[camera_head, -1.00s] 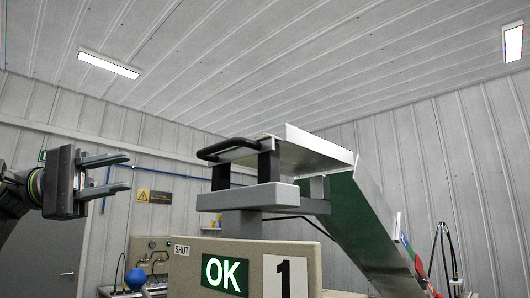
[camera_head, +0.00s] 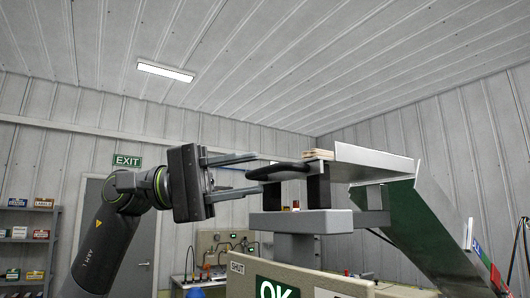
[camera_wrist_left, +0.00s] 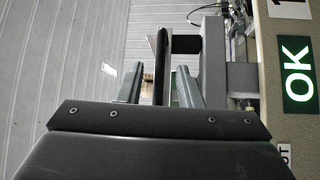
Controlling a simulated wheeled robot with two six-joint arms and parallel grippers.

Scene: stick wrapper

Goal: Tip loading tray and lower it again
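The loading tray (camera_head: 375,158) is a pale metal sheet with a black handle (camera_head: 285,171) on its left side. It sits above a grey support block (camera_head: 300,222), with dark uprights between. A small stack of light wooden sticks (camera_head: 318,153) lies on the tray. My left gripper (camera_head: 258,174) is open, with one finger above and one below the handle's outer end. In the left wrist view the black handle (camera_wrist_left: 160,65) runs between the open fingers (camera_wrist_left: 160,85), with gaps showing on both sides. My right gripper is out of view.
A green-sided chute (camera_head: 425,235) slopes down to the right from the tray. A beige panel with an OK sign (camera_head: 275,289) stands below. Shelves (camera_head: 28,245) and a door stand behind at the left.

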